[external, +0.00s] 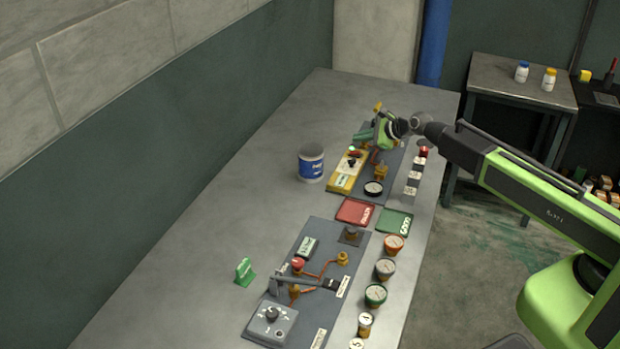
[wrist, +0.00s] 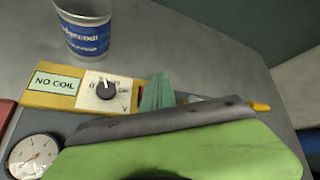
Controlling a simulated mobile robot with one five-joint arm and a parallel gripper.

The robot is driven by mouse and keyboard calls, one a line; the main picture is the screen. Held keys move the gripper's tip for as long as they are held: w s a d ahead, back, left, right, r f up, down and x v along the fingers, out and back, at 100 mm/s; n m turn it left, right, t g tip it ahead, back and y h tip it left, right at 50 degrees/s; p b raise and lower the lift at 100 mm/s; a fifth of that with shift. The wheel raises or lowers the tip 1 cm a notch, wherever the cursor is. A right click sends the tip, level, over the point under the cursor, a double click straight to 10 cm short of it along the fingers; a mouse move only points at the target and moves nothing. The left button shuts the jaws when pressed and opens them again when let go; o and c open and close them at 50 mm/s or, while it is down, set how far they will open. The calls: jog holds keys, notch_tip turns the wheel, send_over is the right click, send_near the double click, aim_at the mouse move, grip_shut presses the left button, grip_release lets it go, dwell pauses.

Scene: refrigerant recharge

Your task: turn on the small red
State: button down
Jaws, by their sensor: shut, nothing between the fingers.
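A yellow device (external: 344,180) stands on the far panel in the external view. In the wrist view the yellow device (wrist: 40,99) shows a "NO COIL" label, a white plate and a black dial (wrist: 107,91).
A blue and white can (external: 311,163) stands left of the device. A round gauge (external: 373,188) is in front. Red (external: 356,211) and green (external: 394,222) trays lie nearer, then a second panel (external: 322,237) with a red knob (external: 298,264). The table's left side is mostly clear.

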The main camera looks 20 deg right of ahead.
jog(key=r, duration=0.1)
jog(key=r+p, duration=0.2)
jog(key=shift+s+d, duration=0.25)
